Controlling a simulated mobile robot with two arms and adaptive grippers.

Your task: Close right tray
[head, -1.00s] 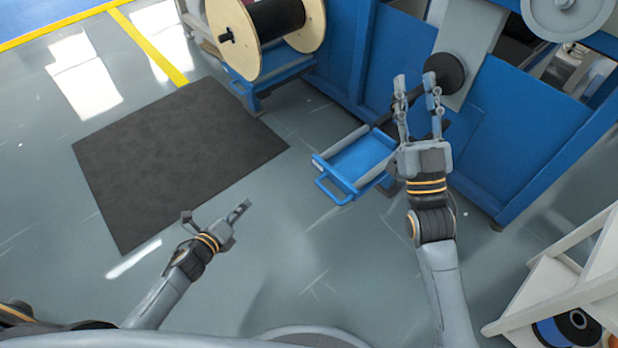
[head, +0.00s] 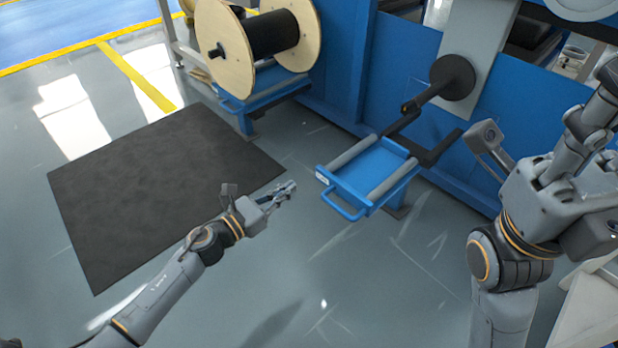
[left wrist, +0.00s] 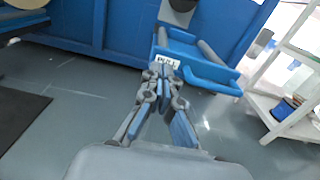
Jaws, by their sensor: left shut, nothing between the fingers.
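The blue right tray (head: 368,170) sticks out from the blue machine at the centre of the head view. It has grey rollers along two sides, a small white label and a blue loop handle (head: 345,212) at its front. No spool is on it. My left gripper (head: 290,188) is shut and empty, to the left of the tray handle and apart from it in the head view. In the left wrist view the shut fingertips (left wrist: 165,75) overlap the view of the tray (left wrist: 200,65) near its label. My right gripper (head: 602,92) is at the right edge, its fingers partly cut off.
A wooden spool (head: 262,38) with black cable stands on another blue tray at upper left. A black mat (head: 160,190) lies on the floor. A black arbor (head: 448,82) projects above the right tray. A white shelf (left wrist: 290,100) stands right.

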